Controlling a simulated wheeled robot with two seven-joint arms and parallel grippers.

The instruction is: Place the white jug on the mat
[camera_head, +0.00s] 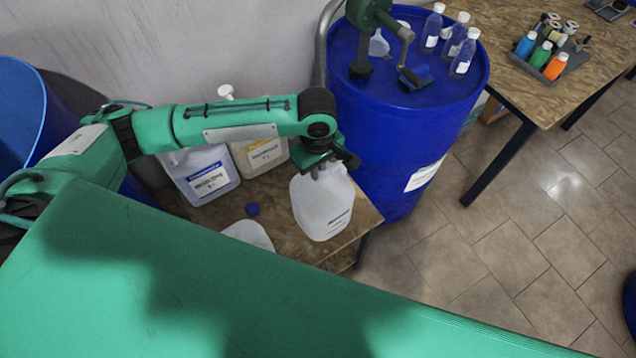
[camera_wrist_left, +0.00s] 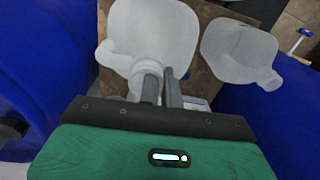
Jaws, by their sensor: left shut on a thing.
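A white translucent jug (camera_head: 322,208) with a small label hangs under my left gripper (camera_head: 326,168) in the head view, over the right part of the low wooden table. The left wrist view shows this jug (camera_wrist_left: 158,30) ahead of the left gripper (camera_wrist_left: 162,82), whose fingers are shut on its top near the neck and handle. Whether its base touches the table is unclear. A second white jug (camera_head: 248,235) is partly hidden by the green surface in front; a white jug also shows at the right in the wrist view (camera_wrist_left: 238,50). I cannot make out a mat. My right gripper is not in view.
The low wooden table (camera_head: 350,222) also bears a labelled white canister (camera_head: 205,175), a yellowish canister (camera_head: 262,152) and a small blue disc (camera_head: 253,209). A blue drum (camera_head: 400,130) stands close right of the held jug, with a pump and bottles on top.

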